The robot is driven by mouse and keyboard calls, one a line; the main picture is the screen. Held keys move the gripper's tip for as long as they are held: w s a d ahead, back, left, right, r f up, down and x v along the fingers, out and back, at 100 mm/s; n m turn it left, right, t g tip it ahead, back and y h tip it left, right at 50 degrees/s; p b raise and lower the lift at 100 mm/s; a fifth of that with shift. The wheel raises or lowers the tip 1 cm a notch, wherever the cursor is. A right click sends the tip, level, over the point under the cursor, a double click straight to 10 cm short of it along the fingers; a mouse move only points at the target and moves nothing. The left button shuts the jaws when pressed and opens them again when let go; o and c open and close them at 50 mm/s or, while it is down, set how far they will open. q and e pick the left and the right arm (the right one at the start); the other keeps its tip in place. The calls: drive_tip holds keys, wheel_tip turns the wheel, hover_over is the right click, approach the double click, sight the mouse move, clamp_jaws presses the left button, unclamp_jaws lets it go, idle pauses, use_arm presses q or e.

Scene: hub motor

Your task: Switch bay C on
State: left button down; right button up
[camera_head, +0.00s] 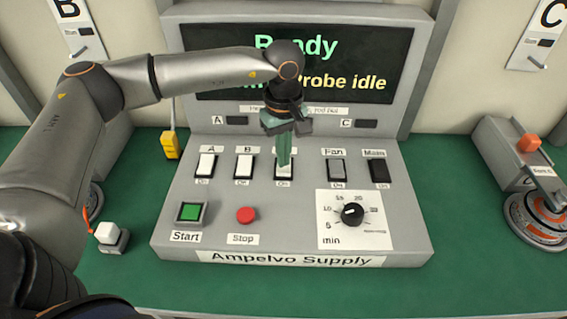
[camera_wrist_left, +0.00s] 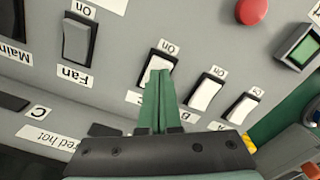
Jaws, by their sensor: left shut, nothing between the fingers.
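The bay C switch (camera_head: 285,173) is a white rocker in a black frame, third from the left in the console's switch row. My left gripper (camera_head: 284,160) points down onto it, fingers shut and empty. In the left wrist view the shut green fingers (camera_wrist_left: 158,95) overlap part of the switch (camera_wrist_left: 161,66). The tips are at or very near its surface; I cannot tell whether they press it. The fingers hide its label and part of the rocker, so its position is unclear. The "On" label is on its near side. My right gripper is not in view.
Switches A (camera_head: 206,165) and B (camera_head: 244,166) are to the left, Fan (camera_head: 336,170) and Main (camera_head: 377,170) to the right. Start (camera_head: 189,212), Stop (camera_head: 246,215) and a timer dial (camera_head: 352,214) lie nearer. The display (camera_head: 340,60) reads "Ready" and "Probe idle", partly hidden. The C lamp (camera_head: 366,123) is dark.

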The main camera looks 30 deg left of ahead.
sight(283, 170)
use_arm(q)
drive_tip(key=shift+f+b, duration=0.7)
drive_tip(key=shift+f, duration=0.3)
drive_tip(key=shift+r, duration=0.2)
drive_tip(key=shift+r+p, duration=2.35)
drive_tip(key=shift+r, duration=1.05)
drive_tip(key=shift+f, duration=0.1)
